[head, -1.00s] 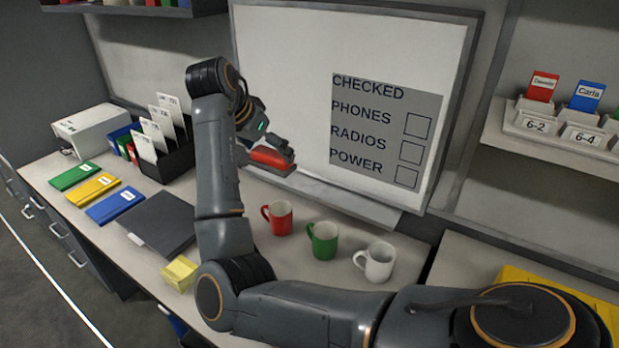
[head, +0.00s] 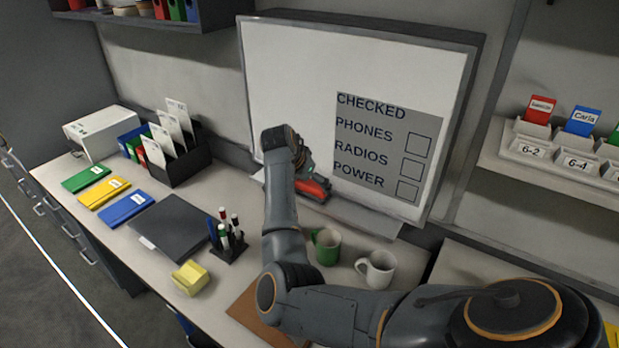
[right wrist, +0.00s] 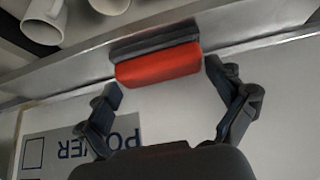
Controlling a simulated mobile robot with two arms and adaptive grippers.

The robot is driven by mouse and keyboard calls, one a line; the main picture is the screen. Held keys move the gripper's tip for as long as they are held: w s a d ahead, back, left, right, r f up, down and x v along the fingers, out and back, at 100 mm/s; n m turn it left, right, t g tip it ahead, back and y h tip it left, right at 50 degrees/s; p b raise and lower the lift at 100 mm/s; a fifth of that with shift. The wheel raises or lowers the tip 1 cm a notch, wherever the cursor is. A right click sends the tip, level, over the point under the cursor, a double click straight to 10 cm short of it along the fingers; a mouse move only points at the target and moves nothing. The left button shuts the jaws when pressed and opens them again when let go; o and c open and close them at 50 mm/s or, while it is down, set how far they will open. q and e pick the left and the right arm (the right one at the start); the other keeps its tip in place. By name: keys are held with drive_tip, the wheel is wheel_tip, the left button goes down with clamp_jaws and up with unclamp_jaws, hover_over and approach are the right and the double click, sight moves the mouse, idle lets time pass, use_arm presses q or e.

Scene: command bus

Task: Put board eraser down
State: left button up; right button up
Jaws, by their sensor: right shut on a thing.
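The board eraser, red with a dark grey pad, is at the lower edge of the whiteboard in the head view (head: 317,190). In the right wrist view the eraser (right wrist: 160,68) lies between the two fingers, its dark side toward the grey tray ledge. My right gripper (head: 307,178) is shut on the eraser. The whiteboard (head: 300,80) has a ledge (head: 365,219) along its bottom. The eraser is at this ledge; I cannot tell whether it rests on it. My left gripper is not in view.
A green mug (head: 326,247) and a white mug (head: 377,268) stand on the desk below the ledge. A pen holder (head: 229,252), a yellow note block (head: 190,278) and a dark folder (head: 168,228) lie left of my arm. The ledge right of the eraser looks clear.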

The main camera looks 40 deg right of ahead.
drive_tip(key=o, duration=0.7)
drive_tip(key=shift+f, duration=0.1)
drive_tip(key=shift+b+v, duration=1.35)
drive_tip(key=shift+v, duration=4.7)
